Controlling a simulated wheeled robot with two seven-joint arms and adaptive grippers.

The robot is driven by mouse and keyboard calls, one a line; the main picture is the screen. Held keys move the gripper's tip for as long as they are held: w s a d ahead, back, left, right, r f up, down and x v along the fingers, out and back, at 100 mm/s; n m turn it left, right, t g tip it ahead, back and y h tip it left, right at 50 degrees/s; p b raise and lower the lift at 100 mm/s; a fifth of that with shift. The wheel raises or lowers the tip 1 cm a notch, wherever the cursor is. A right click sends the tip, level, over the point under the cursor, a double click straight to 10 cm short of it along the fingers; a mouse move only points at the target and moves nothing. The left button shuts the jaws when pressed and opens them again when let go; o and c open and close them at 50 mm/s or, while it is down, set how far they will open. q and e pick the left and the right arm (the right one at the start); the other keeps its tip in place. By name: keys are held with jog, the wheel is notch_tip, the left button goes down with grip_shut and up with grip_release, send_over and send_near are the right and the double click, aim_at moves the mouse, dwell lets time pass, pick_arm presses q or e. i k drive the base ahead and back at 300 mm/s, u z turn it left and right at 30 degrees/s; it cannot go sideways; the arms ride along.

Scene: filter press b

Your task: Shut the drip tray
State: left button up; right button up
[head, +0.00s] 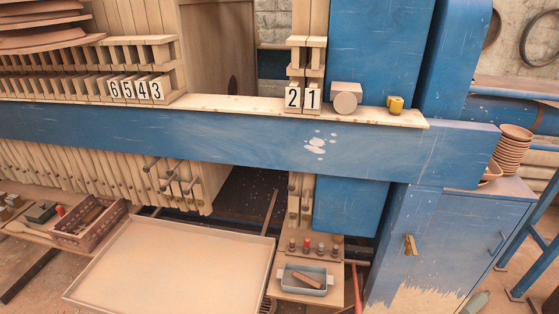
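The drip tray (178,268) is a large, shallow, beige tray with a thin raised rim. It lies at the bottom of the head view, sticking out toward me from below the blue beam of the press (240,145). Its inside looks empty. Its far edge is near the lower ends of the wooden plates, and its near corner is close to the picture's bottom edge. Neither of my grippers shows in this view.
A crate of tools (88,222) stands close to the tray's left side. A small stand with a blue-grey pan (305,280) stands close to its right. Dark gap (245,195) lies behind the tray. A blue cabinet (440,250) stands at right.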

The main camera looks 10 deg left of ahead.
aim_at(150, 266)
jog(key=u, duration=2)
jog(key=k, duration=0.4)
jog(key=z, duration=0.85)
jog(key=i, duration=1)
jog(key=u, duration=0.6)
